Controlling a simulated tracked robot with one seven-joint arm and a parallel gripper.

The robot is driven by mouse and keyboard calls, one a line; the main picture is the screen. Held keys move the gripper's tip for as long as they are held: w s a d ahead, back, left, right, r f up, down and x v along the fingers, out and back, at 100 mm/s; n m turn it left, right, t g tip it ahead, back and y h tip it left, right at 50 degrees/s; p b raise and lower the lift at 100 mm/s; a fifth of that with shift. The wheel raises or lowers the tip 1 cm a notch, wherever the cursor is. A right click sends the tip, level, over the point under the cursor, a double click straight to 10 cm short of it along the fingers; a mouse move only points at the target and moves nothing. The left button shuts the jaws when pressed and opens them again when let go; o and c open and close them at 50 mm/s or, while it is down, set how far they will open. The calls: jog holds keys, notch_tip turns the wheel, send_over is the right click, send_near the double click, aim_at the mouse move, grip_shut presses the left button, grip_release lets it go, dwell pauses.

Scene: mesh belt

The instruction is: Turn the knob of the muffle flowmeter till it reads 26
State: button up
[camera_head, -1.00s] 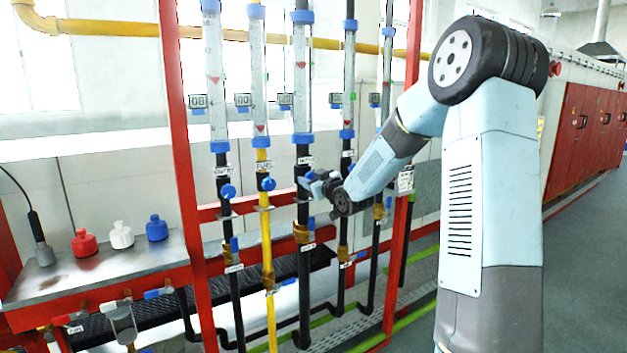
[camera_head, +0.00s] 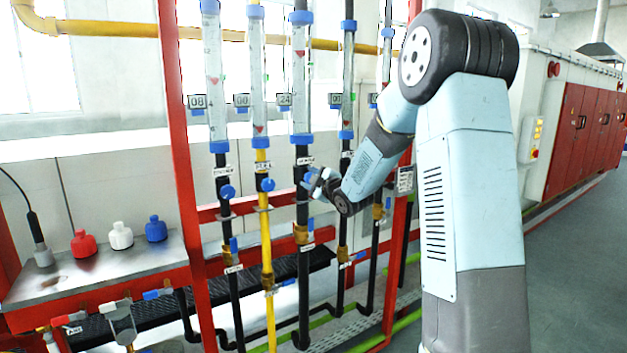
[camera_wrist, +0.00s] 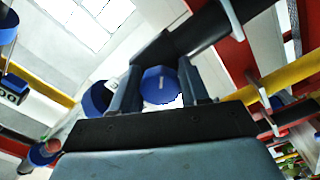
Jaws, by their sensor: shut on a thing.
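The flowmeter that my gripper is at is the third tube from the left (camera_head: 300,72), clear with blue end collars on a black pipe. The label under it is too small to read surely. Its small readout (camera_head: 285,100) shows 24. My gripper (camera_head: 313,180) is at this pipe, just below the tube. In the head view the knob is mostly hidden by the gripper.
Other flowmeters stand close by: a black one (camera_head: 215,75) reading 08, a yellow-piped one (camera_head: 257,75) reading 00, and others to the right. Their blue knobs (camera_head: 228,191) stick out. A red post (camera_head: 180,160) stands left. Red, white and blue bottles (camera_head: 121,235) stand on a metal shelf.

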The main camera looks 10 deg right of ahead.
jog(key=shift+d+f, duration=0.15)
jog(key=shift+f, duration=0.05)
dwell(0.4)
jog(key=o, duration=1)
jog(key=shift+o, duration=0.2)
jog(key=v, duration=1.3)
jog(key=shift+s, duration=0.3)
jog(key=shift+d, duration=0.1)
